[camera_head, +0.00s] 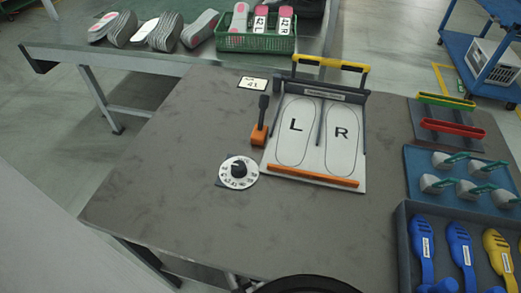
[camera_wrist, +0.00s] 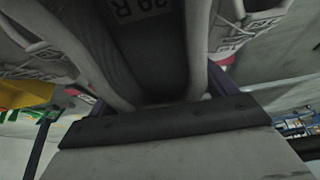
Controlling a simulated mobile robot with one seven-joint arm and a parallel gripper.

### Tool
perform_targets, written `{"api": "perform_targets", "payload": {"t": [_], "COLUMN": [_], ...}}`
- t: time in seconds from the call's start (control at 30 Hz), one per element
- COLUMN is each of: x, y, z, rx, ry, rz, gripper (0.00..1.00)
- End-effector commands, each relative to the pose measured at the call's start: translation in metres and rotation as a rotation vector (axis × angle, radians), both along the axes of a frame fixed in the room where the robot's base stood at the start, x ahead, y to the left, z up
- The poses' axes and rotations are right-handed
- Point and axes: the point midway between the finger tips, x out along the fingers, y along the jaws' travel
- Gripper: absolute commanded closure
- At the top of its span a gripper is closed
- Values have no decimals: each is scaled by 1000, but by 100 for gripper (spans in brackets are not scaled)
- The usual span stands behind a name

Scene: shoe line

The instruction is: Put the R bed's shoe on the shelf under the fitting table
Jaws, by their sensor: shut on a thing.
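The fitting table (camera_head: 150,150) fills the middle of the head view. Its white shoe bed board (camera_head: 312,172) has L and R outlines, and both are empty. In the wrist view a grey and white shoe (camera_wrist: 200,45) with pink-red marks is very close, its dark opening showing a label that reads 39 R. My gripper (camera_wrist: 160,105) appears as a dark bar and pale block against the shoe and is shut on it. The far finger is hard to make out. My gripper is outside the head view. The shelf under the table is hidden by the tabletop.
An orange-based lever (camera_head: 260,125) and a round dial (camera_head: 239,171) sit beside the bed. Trays of tools (camera_head: 460,245) line the right side. The tabletop's left part is clear.

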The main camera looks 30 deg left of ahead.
Motion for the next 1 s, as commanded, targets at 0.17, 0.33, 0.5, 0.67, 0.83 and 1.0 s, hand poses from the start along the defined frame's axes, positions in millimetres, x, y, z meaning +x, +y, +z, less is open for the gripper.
{"api": "perform_targets", "payload": {"t": [0.17, 0.33, 0.5, 0.67, 0.83, 1.0], "x": [0, 0, 0, 0, 0, 0], "y": [-1, 0, 0, 0, 0, 0], "z": [-22, -52, -68, -91, -100, -99], "rx": [-4, -1, 0, 0, 1, 2], "ry": [1, 0, 0, 0, -2, -2], "rz": [0, 2, 0, 1, 0, -1], "gripper": [49, 49, 49, 49, 49, 49]}}
